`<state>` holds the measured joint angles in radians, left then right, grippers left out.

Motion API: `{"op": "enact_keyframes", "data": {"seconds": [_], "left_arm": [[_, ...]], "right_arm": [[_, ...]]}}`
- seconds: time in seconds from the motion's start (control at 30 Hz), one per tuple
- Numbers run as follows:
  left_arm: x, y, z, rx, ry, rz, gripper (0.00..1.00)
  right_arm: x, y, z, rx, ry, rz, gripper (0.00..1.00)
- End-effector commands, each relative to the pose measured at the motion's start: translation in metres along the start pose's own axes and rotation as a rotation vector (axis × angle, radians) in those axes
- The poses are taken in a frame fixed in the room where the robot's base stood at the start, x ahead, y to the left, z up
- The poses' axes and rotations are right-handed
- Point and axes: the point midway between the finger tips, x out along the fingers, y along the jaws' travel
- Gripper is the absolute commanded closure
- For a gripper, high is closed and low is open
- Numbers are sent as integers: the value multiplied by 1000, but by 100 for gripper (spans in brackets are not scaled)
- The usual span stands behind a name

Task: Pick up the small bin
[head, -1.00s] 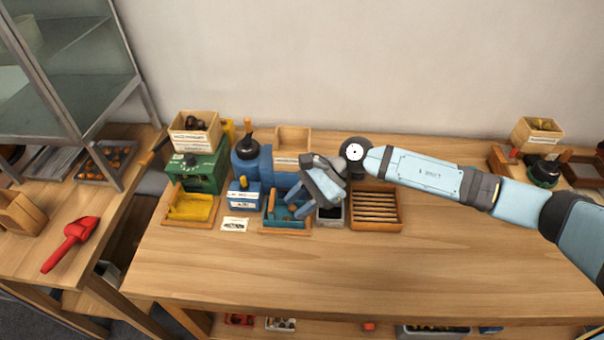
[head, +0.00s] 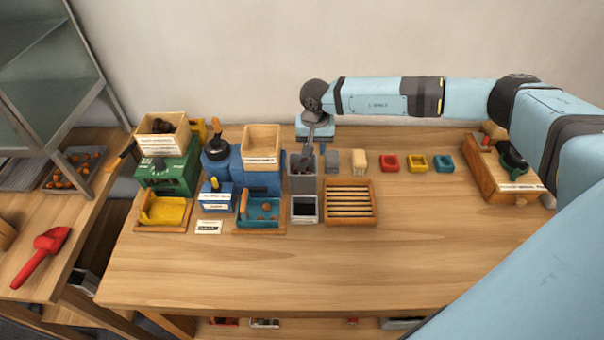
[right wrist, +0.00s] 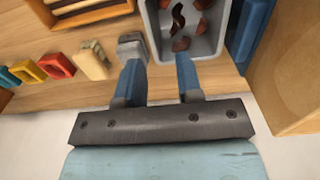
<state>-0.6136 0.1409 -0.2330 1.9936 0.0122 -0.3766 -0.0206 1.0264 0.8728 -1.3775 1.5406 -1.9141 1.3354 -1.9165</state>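A small grey bin (head: 302,183) stands upright on the table, between the blue boxes and the slatted tray. In the right wrist view the grey bin (right wrist: 216,42) holds several dark brown pieces. My right gripper (head: 318,147) points down at the bin's back right side. In the right wrist view my right gripper (right wrist: 160,68) is open. One finger overlaps the bin's near edge and the other is outside its side; whether they touch it I cannot tell. A lower grey box with a dark inside (head: 304,209) stands in front. My left gripper is not in view.
A small grey block (head: 332,161) sits close to the right of the bin. A wooden box on a blue stand (head: 261,143) is at its left. A slatted wooden tray (head: 350,202) lies at front right. The table's front area is clear.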

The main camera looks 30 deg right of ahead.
Motion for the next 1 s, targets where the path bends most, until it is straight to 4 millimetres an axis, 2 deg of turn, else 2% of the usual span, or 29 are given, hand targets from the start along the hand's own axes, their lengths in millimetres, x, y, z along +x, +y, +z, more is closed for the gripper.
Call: {"op": "enact_keyframes", "data": {"seconds": [0.23, 0.4, 0.53, 0.8, 0.83, 0.93, 0.97, 1.0], "left_arm": [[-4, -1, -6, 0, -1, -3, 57], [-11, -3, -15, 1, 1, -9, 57], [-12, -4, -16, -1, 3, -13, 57], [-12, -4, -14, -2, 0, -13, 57], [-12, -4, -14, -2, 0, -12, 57], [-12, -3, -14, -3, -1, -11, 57], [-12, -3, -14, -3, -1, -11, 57], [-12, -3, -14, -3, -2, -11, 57]], "right_arm": [[16, 2, 4, 0, -3, 0, 67], [41, 8, 13, 0, -3, 1, 67], [57, 7, 12, 0, -2, -1, 67], [61, 7, 12, 0, -1, -2, 67], [61, 7, 11, 0, -1, -2, 72], [61, 7, 11, 0, -1, -2, 95], [61, 7, 11, 0, -1, -2, 100], [61, 7, 11, 0, -1, -2, 100]]}}
